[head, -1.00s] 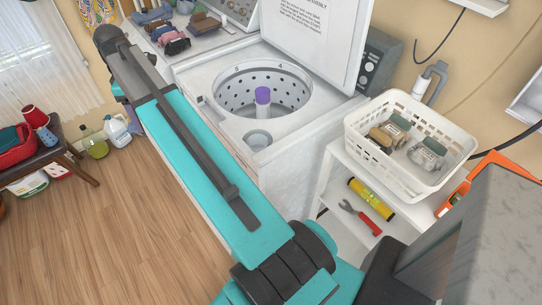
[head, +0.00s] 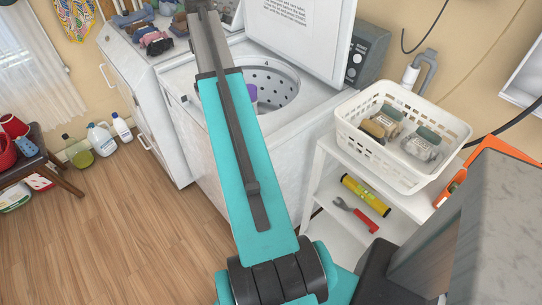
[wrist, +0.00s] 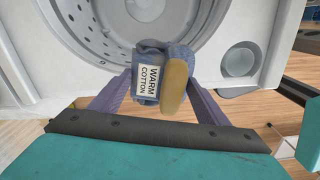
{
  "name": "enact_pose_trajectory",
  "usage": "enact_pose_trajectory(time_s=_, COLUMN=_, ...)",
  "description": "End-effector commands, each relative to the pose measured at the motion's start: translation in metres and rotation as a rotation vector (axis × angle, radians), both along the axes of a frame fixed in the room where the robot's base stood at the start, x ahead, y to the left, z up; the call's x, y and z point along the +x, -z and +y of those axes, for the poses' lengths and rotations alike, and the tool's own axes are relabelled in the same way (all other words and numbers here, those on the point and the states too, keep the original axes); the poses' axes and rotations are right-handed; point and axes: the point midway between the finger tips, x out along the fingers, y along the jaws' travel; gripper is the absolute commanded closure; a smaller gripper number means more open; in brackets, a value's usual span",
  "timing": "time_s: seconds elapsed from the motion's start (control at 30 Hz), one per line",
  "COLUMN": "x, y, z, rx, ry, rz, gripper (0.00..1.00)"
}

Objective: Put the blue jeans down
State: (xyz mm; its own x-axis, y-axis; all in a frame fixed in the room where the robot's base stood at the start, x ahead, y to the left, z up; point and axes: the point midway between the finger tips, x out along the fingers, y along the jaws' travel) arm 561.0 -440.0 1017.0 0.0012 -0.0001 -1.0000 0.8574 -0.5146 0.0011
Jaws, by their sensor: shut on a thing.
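The blue jeans (wrist: 150,52) are a small folded blue bundle with a white "WARM COTTON" tag and a tan strip beside the tag. In the wrist view, the purple fingers of my gripper (wrist: 163,88) are shut on the bundle from both sides. It shows in front of the washer drum (wrist: 95,22), near the drum's rim; I cannot tell its height. In the head view, my own arm hides the gripper and the jeans. The top-loading washer (head: 270,150) stands with its lid (head: 305,32) up, and a purple post shows in its drum.
Several folded clothes (head: 158,42) lie on the white machine to the left. A white basket (head: 360,124) with bundles stands on a shelf at the right, above a wrench (head: 357,214) and a yellow tube (head: 365,195). Bottles (head: 98,139) stand on the floor at the left.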

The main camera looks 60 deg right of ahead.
Motion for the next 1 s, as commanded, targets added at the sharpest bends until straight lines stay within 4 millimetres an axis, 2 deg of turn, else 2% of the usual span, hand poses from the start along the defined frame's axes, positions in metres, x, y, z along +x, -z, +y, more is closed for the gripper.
enact_pose_trajectory(time_s=0.03, x=-0.010, y=0.002, z=-0.015, rx=-0.001, ry=-0.009, rz=-0.001, gripper=0.73)
enact_pose_trajectory(time_s=0.1, x=-0.023, y=0.002, z=-0.032, rx=-0.001, ry=-0.032, rz=-0.001, gripper=0.73)
enact_pose_trajectory(time_s=0.5, x=-0.106, y=0.001, z=-0.117, rx=-0.002, ry=-0.163, rz=-0.001, gripper=0.73)
enact_pose_trajectory(time_s=0.7, x=-0.134, y=0.000, z=-0.140, rx=-0.002, ry=-0.206, rz=0.000, gripper=0.73)
enact_pose_trajectory(time_s=1.0, x=-0.143, y=-0.001, z=-0.146, rx=-0.002, ry=-0.220, rz=0.000, gripper=0.73)
